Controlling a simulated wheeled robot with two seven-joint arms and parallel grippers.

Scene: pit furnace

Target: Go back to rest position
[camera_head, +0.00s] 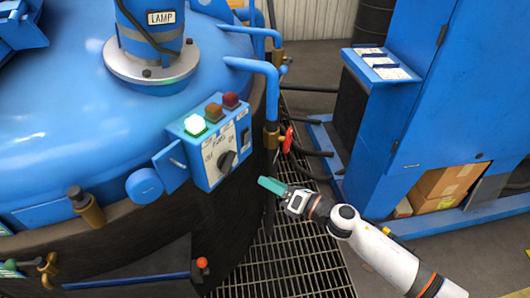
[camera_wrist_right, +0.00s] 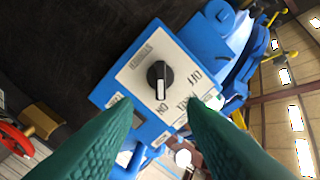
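My right gripper (camera_head: 272,186) is in front of the blue control box (camera_head: 203,165) on the furnace, to the right of and below it, with its green fingers pointing left. In the right wrist view its two green fingers (camera_wrist_right: 160,108) are spread apart with nothing between them. The black rotary knob (camera_head: 227,160) on the box's white label plate shows beyond the fingertips in the wrist view (camera_wrist_right: 159,80), apart from them. The green lamp (camera_head: 194,125) on top of the box is lit. My left gripper does not show.
The blue furnace (camera_head: 60,110) fills the left side. A pipe with a red valve handle (camera_head: 287,141) stands just above my right gripper. A blue cabinet (camera_head: 445,100) with cardboard boxes (camera_head: 445,187) stands at the right. Metal grating (camera_head: 290,262) covers the floor between.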

